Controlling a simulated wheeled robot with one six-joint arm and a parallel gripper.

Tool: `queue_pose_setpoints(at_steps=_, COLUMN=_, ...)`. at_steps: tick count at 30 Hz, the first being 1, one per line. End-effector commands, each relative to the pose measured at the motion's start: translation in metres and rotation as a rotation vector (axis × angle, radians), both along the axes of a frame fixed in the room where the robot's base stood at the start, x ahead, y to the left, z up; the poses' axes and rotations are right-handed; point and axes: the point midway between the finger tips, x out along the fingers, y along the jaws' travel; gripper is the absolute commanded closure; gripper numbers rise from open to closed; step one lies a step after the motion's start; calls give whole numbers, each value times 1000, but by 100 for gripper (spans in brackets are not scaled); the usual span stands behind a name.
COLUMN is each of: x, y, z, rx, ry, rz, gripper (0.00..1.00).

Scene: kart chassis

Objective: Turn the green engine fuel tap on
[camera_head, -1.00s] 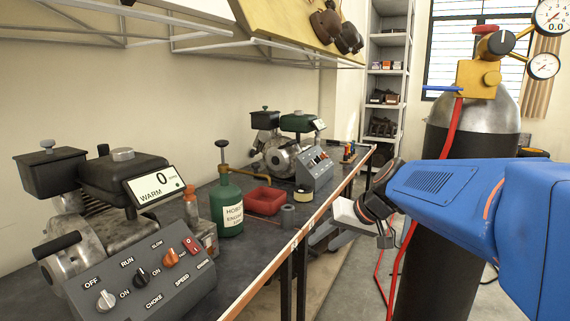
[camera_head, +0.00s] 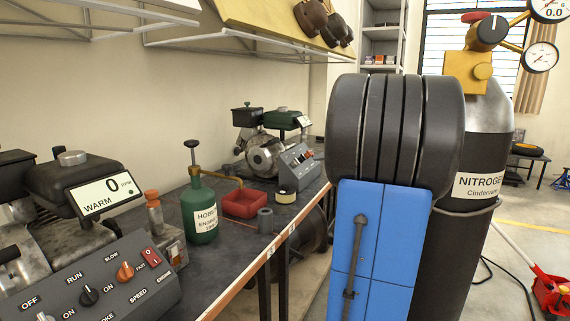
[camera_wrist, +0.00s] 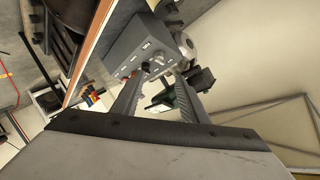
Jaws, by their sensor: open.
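The green engine, with a dark green tank (camera_head: 283,118), stands at the far end of the bench in the head view. Its grey control panel (camera_head: 297,166) faces right, with small controls too small to read. In the wrist view the panel (camera_wrist: 132,50) lies just beyond my gripper (camera_wrist: 160,78), and its green tank (camera_wrist: 186,102) shows behind the right finger. My gripper is open and empty, its fingers apart and pointing toward the panel. Small dark knobs (camera_wrist: 147,67) show near the left fingertip; I cannot tell which is the fuel tap. The head view does not show my gripper.
A black-tanked engine (camera_head: 85,185) with its own panel stands at the near left. A nitrogen cylinder (camera_head: 478,230) stands right, partly behind my arm.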

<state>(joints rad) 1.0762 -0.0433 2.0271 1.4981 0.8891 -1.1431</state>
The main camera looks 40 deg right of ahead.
Motion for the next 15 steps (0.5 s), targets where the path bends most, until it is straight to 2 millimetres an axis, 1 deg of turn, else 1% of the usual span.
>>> queue_pose_setpoints(at_steps=1, x=-1, y=-5, z=0, rx=-1, ry=-4, rz=-8, gripper=60)
queue_pose_setpoints(at_steps=5, x=6, y=-9, z=-1, rx=-1, ry=-7, rz=-11, gripper=60)
queue_pose_setpoints(at_steps=8, x=17, y=-9, z=-5, rx=-1, ry=-7, rz=-8, gripper=60)
queue_pose_setpoints(at_steps=15, x=57, y=-14, z=-18, rx=0, ry=-5, rz=-7, gripper=60)
